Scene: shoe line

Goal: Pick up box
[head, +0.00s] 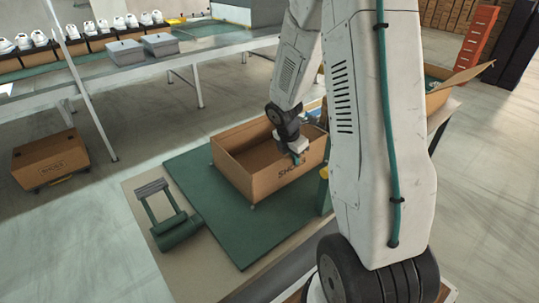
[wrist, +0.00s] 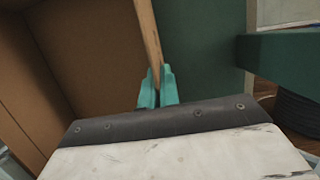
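An open, empty-looking cardboard box (head: 235,175) with dark lettering sits on a green mat (head: 245,245). My gripper (head: 297,159) is at the box's near right wall, pointing down over its top edge. In the wrist view, my gripper's teal fingers (wrist: 158,88) stand close together on either side of the box wall (wrist: 147,30), with its edge between them. The box's inside (wrist: 85,55) lies to the left there. My arm hides part of the box's right side in the head view.
A metal table with grey lidded bins (head: 125,52) and several white shoes stands behind. Another box (head: 50,160) is on the floor at left. An open box (head: 440,90) stands at right.

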